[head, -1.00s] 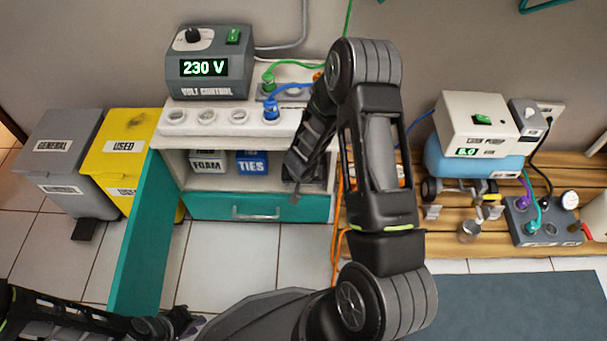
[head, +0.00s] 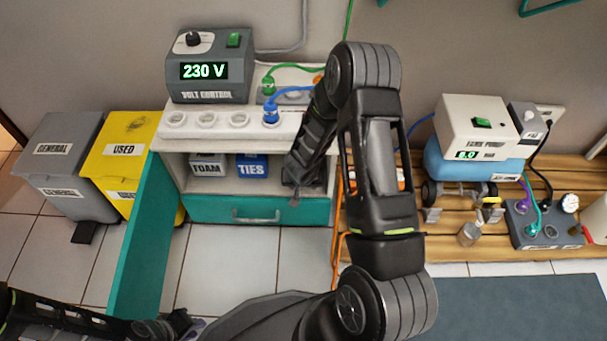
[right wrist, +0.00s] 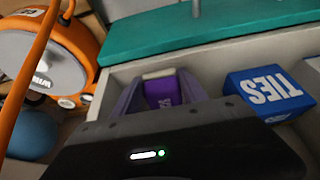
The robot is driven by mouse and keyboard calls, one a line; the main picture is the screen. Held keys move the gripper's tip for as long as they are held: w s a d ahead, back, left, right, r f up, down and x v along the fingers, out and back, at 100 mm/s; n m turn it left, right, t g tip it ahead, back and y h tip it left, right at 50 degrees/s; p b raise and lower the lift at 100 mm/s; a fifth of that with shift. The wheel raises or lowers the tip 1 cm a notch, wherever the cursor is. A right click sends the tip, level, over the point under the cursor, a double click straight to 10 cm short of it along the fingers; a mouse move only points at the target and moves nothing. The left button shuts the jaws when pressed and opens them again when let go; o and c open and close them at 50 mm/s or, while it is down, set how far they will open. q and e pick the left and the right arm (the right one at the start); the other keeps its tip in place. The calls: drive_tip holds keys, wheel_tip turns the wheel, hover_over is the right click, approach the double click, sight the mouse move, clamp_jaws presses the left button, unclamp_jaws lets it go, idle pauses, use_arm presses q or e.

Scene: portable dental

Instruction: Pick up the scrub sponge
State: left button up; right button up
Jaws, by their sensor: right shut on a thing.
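The scrub sponge (right wrist: 163,92), a purple block with a whitish end and small light marking, shows in the right wrist view. It sits between the two fingers of my right gripper (right wrist: 160,84), which is shut on it inside the open shelf. In the head view my right arm reaches into the shelf's right part, and its own wrist hides the sponge and fingertips. My left gripper (head: 182,326) is low at the left edge of the head view, away from the shelf; its fingers are unclear.
The blue TIES box (head: 252,166) and FOAM box (head: 208,165) stand left of my right wrist in the shelf. A teal drawer (head: 250,209) lies below and the white shelf top (head: 190,137) above. An orange winch (right wrist: 45,60) is close by in the wrist view.

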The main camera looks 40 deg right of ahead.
drive_tip(key=c, duration=0.9)
drive_tip(key=shift+c, duration=0.2)
drive_tip(key=shift+r, duration=0.15)
drive_tip(key=shift+a+r+p, duration=0.1)
drive_tip(key=shift+r+p, duration=0.15)
drive_tip(key=shift+p, duration=0.35)
drive_tip(key=s+a+p, duration=0.1)
drive_tip(key=s+a, duration=0.9)
drive_tip(key=s, duration=0.4)
drive_tip(key=shift+s+a+p, duration=0.15)
drive_tip(key=shift+a+p, duration=0.2)
drive_tip(key=shift+a, duration=0.05)
drive_tip(key=shift+f, duration=0.1)
